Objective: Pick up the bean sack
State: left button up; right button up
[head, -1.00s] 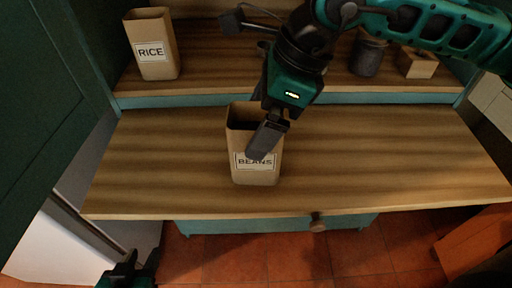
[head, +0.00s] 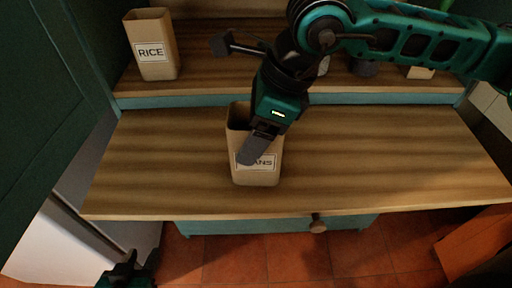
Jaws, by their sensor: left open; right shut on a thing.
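The bean sack (head: 256,175), a tan open-topped paper bag with a label partly reading "BEANS", stands upright on the wooden counter (head: 380,165). My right gripper (head: 255,146) reaches down over it from the upper right. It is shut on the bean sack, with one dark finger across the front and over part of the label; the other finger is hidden. The sack appears to rest on the counter. My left gripper (head: 133,272) is open and empty, low at the left, below the counter's front edge.
A rice sack (head: 154,48) stands on the raised shelf (head: 200,82) at the back left. A dark jar (head: 364,67) and a small wooden box (head: 420,72) stand there behind my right arm. A drawer knob (head: 318,224) juts out below the counter. A green door (head: 45,110) is at left.

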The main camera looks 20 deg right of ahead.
jog(key=c, duration=0.4)
jog(key=shift+r, duration=0.1)
jog(key=shift+c, duration=0.2)
